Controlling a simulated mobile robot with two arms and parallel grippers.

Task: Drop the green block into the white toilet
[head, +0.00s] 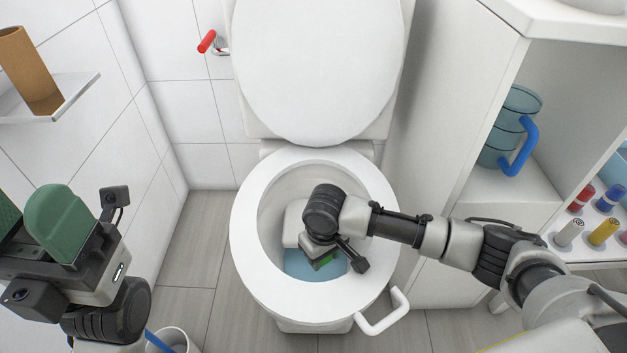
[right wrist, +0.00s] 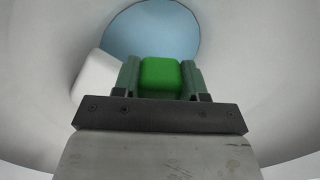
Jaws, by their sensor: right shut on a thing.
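The white toilet (head: 252,265) stands in the middle of the head view with its lid raised and blue water in the bowl. My right gripper (head: 322,258) reaches down inside the bowl opening, above the water. In the right wrist view it is shut on the green block (right wrist: 160,75), which sits between its two green fingers. The blue water (right wrist: 153,35) shows beyond the block. In the head view my wrist mostly hides the block. My left gripper (head: 32,228) is at the left, its green fingers apart with nothing seen between them.
A pale blocky shape (right wrist: 97,85) is in the bowl beside my right gripper. A white handle (head: 384,314) juts from the seat's front right. A cabinet at the right holds a blue mug (head: 508,132). A glass shelf (head: 75,97) with a brown roll is at upper left.

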